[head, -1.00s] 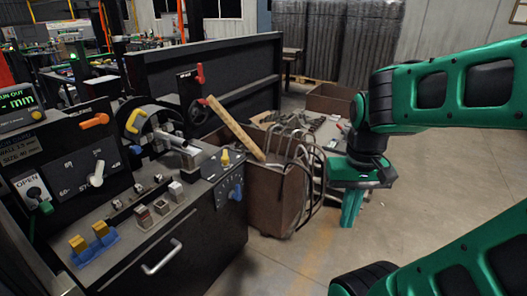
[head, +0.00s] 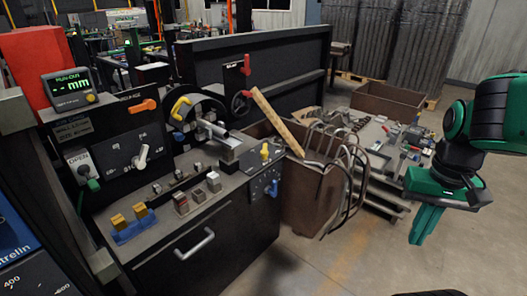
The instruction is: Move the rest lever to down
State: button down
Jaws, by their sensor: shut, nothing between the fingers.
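Several levers show in the head view, and their labels are too small to tell which is the rest lever. A red lever (head: 246,64) points up on a small black panel at the back of the black machine bench (head: 225,252). An orange lever (head: 143,106) lies nearly level on the left panel. A yellow lever (head: 180,107) is tilted in front of a round black disc. My gripper (head: 424,228) is at the right, pointing down, shut and empty.
A brown bin (head: 307,203) of bent pipes stands against the bench's right side, with a wooden plank (head: 276,121) sticking out of it. Low shelves (head: 382,185) of parts stand behind. The floor (head: 345,255) in front is clear.

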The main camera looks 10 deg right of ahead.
aim_at(265, 154)
jog(key=z, duration=0.3)
jog(key=i, duration=1.2)
jog(key=u, duration=0.3)
